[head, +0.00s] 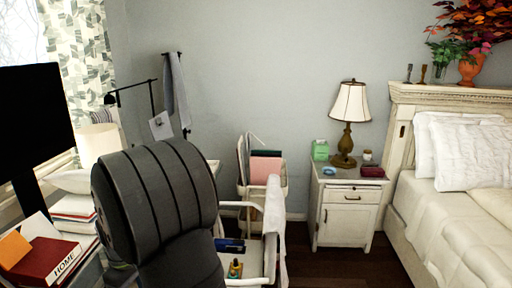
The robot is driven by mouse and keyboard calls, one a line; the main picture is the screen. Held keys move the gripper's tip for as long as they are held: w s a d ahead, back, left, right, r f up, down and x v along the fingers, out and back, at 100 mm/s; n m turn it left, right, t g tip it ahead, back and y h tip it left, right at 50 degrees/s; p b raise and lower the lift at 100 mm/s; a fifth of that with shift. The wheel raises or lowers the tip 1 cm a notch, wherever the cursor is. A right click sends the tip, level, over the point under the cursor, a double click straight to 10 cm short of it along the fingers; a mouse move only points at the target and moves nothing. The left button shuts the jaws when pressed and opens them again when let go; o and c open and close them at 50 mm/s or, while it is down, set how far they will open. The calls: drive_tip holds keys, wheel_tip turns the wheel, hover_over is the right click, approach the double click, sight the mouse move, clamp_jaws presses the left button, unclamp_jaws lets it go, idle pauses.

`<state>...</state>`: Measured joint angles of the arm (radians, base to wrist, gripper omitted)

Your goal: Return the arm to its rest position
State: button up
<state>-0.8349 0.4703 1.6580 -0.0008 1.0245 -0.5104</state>
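A large dark grey ribbed part of my arm fills the lower left-centre of the head view, close to the camera. My gripper is not in view, so its fingers and anything in them cannot be seen. The arm part hides some of what stands behind it. The bed (436,222), with white pillows (470,150), stands at the right, and no laundry shows on its visible part.
A white nightstand (345,218) holds a lamp (349,118) and small items. A white chair (262,252) with a cloth over its side stands right of my arm. A black screen (32,120) and books (50,262) are at left. Dark floor shows between chair and bed.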

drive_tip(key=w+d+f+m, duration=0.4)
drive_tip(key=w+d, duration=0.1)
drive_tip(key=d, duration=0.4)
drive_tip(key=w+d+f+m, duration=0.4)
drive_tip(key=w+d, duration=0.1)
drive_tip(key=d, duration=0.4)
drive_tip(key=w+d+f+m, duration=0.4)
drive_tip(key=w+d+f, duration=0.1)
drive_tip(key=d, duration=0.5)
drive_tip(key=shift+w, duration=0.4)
